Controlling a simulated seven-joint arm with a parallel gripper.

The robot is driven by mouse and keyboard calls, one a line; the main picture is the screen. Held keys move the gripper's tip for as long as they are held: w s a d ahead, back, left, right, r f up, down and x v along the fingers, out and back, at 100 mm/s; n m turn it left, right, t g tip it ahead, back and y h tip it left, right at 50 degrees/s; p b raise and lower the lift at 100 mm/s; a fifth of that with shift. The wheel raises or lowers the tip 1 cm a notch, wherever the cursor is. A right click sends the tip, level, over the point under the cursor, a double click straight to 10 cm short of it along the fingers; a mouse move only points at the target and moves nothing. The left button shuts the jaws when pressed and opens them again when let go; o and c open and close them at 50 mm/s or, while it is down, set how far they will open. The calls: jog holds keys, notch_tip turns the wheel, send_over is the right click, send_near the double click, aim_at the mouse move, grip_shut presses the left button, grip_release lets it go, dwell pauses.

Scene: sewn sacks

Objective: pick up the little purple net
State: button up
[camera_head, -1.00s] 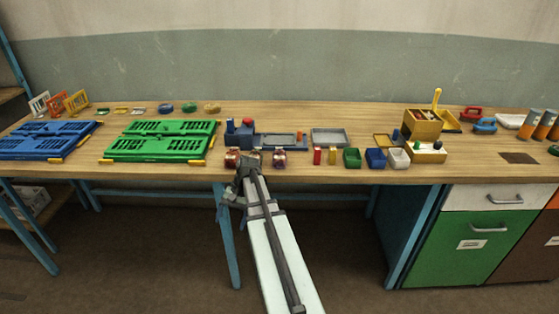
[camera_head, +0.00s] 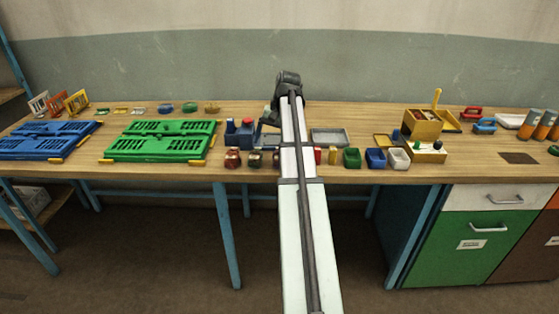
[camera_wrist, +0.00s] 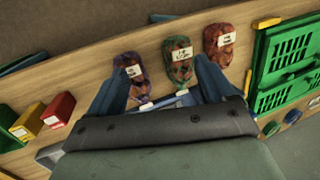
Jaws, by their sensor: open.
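Three small net sacks with white labels lie in a row in the wrist view. The leftmost is the purple-and-red net (camera_wrist: 131,69); in the head view it is the right one of the row (camera_head: 276,158), partly hidden by my arm. The green-and-red net (camera_wrist: 179,73) is in the middle, and the orange-red net (camera_wrist: 218,55) is on the right. My gripper (camera_wrist: 163,66) is open, its two blue fingers wide apart. The middle net shows between them; the purple net shows beside the left fingertip. Nothing is held. In the head view my arm hides the fingertips.
Red (camera_wrist: 60,108) and yellow (camera_wrist: 28,122) boxes stand left of the nets in the wrist view. A green crate (camera_head: 160,150) is on the other side. A blue machine-like block (camera_head: 238,133) and grey tray (camera_head: 328,137) stand behind. The table's front edge is close to the nets.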

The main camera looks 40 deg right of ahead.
jog(key=d+r+n+g+h, duration=0.1)
jog(key=d+r+h, duration=0.1)
jog(key=d+r, duration=0.35)
jog(key=f, duration=0.9)
jog(key=shift+s+d, duration=0.15)
jog(key=shift+s, duration=0.05)
jog(key=shift+w+a+f, duration=0.15)
jog(key=shift+f, duration=0.75)
jog(key=shift+w+a+f, duration=0.1)
jog(key=shift+f, duration=0.85)
jog(key=shift+w+a+f, duration=0.15)
jog(key=shift+f, duration=0.75)
jog(key=c, duration=1.2)
